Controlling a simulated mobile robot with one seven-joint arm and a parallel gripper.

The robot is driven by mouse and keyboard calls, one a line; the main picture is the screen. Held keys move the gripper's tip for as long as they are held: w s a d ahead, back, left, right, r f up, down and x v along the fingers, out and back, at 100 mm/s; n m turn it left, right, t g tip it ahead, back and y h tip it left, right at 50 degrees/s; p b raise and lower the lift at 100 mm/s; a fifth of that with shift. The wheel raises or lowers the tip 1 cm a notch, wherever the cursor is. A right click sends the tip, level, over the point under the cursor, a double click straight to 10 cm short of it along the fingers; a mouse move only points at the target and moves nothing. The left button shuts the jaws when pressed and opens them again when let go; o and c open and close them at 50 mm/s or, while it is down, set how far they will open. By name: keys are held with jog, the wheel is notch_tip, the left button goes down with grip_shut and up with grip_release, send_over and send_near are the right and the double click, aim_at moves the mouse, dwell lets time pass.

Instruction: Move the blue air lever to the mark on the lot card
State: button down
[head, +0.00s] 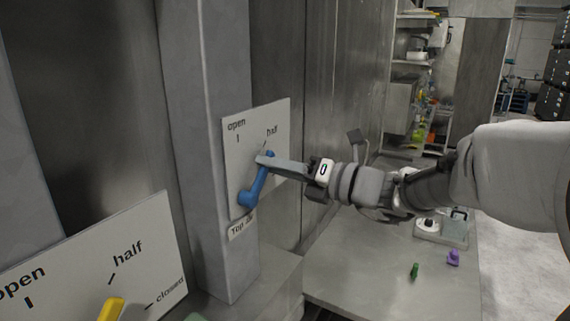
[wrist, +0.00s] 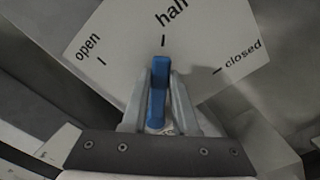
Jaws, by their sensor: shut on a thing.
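The blue air lever (head: 257,182) is mounted on a grey post, over a white plate (head: 231,165) marked open and half. In the wrist view the blue lever (wrist: 158,90) points up at the half tick, its tip just short of it; the closed tick is to the right and open to the left. In the head view my gripper hides the closed mark. I cannot make out a lot card.
A second white plate (head: 70,275) with open, half and closed marks and a yellow lever (head: 111,309) is at lower left. The grey bench (head: 350,265) at right holds a green item (head: 415,271), a purple item (head: 453,258) and a grey tray. Shelves stand behind.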

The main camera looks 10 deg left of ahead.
jog(key=c, duration=0.7)
grip_release()
jog(key=b+v, duration=0.2)
jog(key=v, duration=1.5)
jog(key=shift+d, duration=0.2)
